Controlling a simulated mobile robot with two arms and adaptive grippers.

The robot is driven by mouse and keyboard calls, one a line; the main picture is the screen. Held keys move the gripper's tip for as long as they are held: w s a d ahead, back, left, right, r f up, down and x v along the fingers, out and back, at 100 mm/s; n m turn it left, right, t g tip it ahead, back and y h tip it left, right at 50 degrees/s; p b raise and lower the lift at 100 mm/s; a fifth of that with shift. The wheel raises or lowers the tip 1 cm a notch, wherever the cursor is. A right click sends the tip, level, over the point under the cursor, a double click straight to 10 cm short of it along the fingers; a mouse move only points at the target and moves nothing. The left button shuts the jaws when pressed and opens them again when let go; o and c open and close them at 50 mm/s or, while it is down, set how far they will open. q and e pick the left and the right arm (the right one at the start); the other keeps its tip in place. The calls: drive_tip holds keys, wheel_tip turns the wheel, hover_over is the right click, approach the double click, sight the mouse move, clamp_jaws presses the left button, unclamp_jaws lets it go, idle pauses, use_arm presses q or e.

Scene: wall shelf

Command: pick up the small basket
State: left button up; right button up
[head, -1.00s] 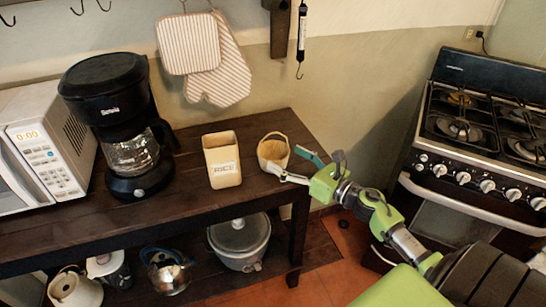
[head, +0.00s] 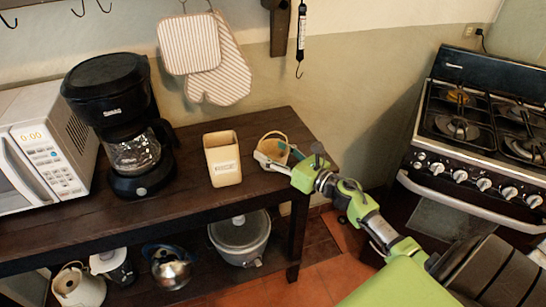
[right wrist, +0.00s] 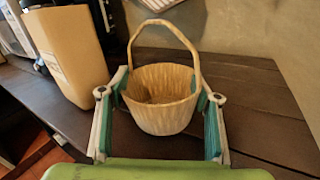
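The small basket (head: 268,152) is pale woven, with a raised loop handle, and stands on the dark wooden shelf top near its right end. In the right wrist view the basket (right wrist: 161,96) stands upright between the two fingers. My right gripper (head: 274,158) is open around the basket, one finger on each side. In the right wrist view the fingers of my right gripper (right wrist: 160,102) sit close to the basket's sides; whether they touch it I cannot tell. My left gripper is not in view.
A tan rice canister (head: 223,160) stands just left of the basket. A black coffee maker (head: 118,125) and a white microwave (head: 45,145) stand further left. Pots and kettles sit on the lower shelf. A black stove (head: 480,130) is at right.

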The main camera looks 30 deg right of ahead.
drive_tip(key=shift+r, duration=0.15)
drive_tip(key=shift+r, duration=0.2)
wheel_tip(320, 180, up, 2)
drive_tip(key=shift+r, duration=0.1)
drive_tip(key=s+a+r, duration=0.1)
drive_tip(key=s+r+p, duration=0.1)
drive_tip(key=r, duration=0.1)
drive_tip(key=s+a+r+p, duration=0.1)
drive_tip(key=r, duration=0.1)
drive_tip(key=shift+s+a+r, duration=0.15)
drive_tip(key=shift+a+r, duration=0.1)
drive_tip(key=shift+a, duration=0.05)
drive_tip(key=s+a+r+p, duration=0.1)
drive_tip(key=s+a+r, duration=0.3)
drive_tip(key=s+a, duration=0.2)
drive_tip(key=shift+s+r, duration=0.3)
drive_tip(key=shift+s, duration=0.55)
